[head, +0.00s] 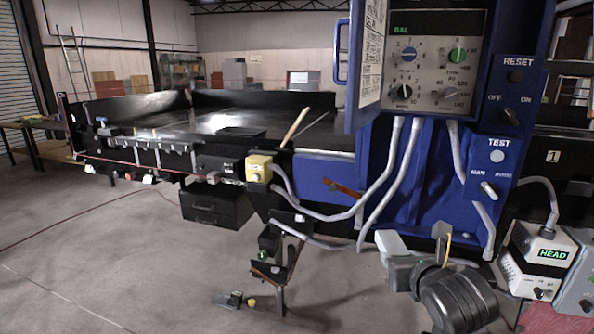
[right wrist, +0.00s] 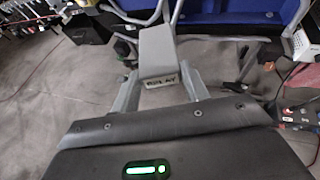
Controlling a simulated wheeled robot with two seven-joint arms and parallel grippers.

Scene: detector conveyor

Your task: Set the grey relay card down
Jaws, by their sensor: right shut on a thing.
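The grey relay card (head: 392,242) is a small grey block in front of the blue cabinet in the head view. My left gripper is not in view.
The blue cabinet (head: 433,180) with dials, switches and hanging grey cables stands just beyond the card. A white HEAD box (head: 540,255) is at the right. A black conveyor (head: 205,120) with a yellow box (head: 259,168) runs to the left. Open concrete floor (head: 130,250) lies at the front left.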

